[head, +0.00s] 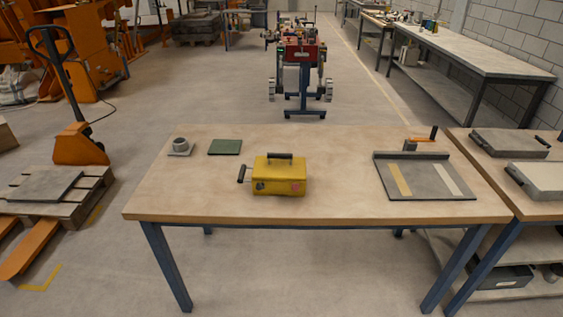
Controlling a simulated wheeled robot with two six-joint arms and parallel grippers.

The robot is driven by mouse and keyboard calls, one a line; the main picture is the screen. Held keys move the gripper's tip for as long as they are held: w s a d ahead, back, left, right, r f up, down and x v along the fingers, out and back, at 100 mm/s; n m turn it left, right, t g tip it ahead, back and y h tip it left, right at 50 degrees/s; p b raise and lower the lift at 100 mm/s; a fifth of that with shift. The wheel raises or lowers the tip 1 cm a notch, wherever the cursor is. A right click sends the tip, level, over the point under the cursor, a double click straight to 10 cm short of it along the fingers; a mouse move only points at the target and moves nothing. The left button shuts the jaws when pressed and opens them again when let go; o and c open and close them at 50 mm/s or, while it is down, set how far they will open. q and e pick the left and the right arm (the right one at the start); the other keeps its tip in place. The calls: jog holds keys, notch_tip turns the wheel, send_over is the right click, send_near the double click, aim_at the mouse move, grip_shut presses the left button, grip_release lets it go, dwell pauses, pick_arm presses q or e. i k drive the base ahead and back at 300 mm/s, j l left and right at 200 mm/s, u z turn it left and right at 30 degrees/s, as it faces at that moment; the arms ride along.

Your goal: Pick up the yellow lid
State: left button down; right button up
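A yellow box-like piece (279,181) sits near the middle of the wooden table (330,207). It has a dark bar handle (279,156) on top and a dark grip (242,173) sticking out on its left side. Its front shows a dark round mark and a reddish one. I cannot tell whether the yellow piece is all lid or a box with a lid on it. Neither of my grippers is in view, and nothing is touching the yellow piece.
A small grey cup-like part (180,146) and a green plate (225,147) lie at the back left. A grey board (427,180) with two stripes and an orange-and-black handle lies at the right. A second table (543,205) adjoins on the right. The front left tabletop is clear.

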aim_at(276, 167)
jog(key=i+l, duration=0.1)
jog(key=l, duration=0.25)
jog(key=i+l, duration=0.15)
jog(key=l, duration=0.15)
jog(key=i+l, duration=0.1)
jog(key=l, duration=0.25)
jog(key=i+l, duration=0.15)
jog(key=l, duration=0.15)
jog(key=i+l, duration=0.1)
jog(key=l, duration=0.25)
jog(key=u, duration=0.05)
